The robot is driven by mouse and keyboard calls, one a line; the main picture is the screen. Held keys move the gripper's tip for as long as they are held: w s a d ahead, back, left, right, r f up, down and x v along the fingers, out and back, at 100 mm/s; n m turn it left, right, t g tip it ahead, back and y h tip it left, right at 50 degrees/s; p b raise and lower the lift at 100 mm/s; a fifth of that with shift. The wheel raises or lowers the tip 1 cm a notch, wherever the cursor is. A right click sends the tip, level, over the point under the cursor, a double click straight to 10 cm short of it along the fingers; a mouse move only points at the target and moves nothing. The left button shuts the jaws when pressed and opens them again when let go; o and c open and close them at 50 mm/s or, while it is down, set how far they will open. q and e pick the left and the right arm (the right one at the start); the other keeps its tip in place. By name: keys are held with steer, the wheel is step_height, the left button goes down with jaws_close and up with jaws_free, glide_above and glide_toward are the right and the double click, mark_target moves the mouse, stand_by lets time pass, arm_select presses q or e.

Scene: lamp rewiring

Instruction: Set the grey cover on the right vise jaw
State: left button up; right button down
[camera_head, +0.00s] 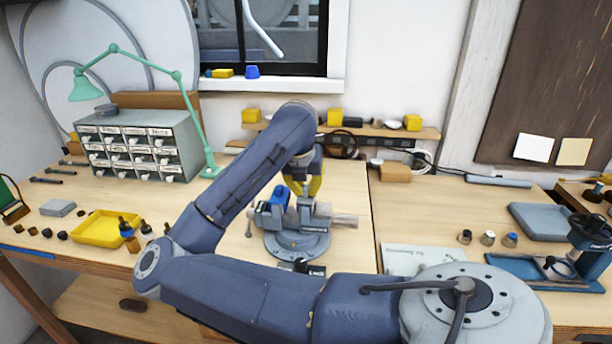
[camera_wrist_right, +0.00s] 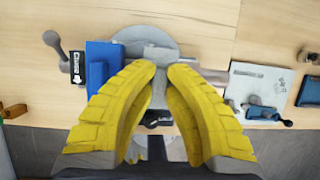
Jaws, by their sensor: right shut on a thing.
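My right gripper (camera_head: 306,186) is over the vise (camera_head: 297,243), its yellow fingers pointing down. In the right wrist view the fingers (camera_wrist_right: 162,72) curve in with a gap between the tips, and a light grey piece, seemingly the grey cover (camera_wrist_right: 160,54), shows at that gap. It blends with the grey vise behind, so its outline and any contact with the right jaw are unclear. A blue cover (camera_head: 279,196) is on the vise's left side; it also shows in the right wrist view (camera_wrist_right: 97,68). My left gripper is not in view.
A yellow tray (camera_head: 101,231) and a grey block (camera_head: 57,208) lie at the left, before a drawer cabinet (camera_head: 139,146) and green lamp (camera_head: 113,50). A paper sheet (camera_head: 420,260) lies right of the vise. My right arm crosses the front and hides part of the table.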

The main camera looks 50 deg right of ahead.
steer(key=shift+f, duration=0.25)
stand_by(0.5)
steer(key=c, duration=1.4)
jaws_free()
steer(key=shift+r, duration=0.1)
steer(key=v, duration=1.2)
steer(key=shift+s, duration=0.1)
steer(key=v, duration=0.8)
steer(key=shift+d+r, duration=0.3)
steer(key=shift+r, duration=0.15)
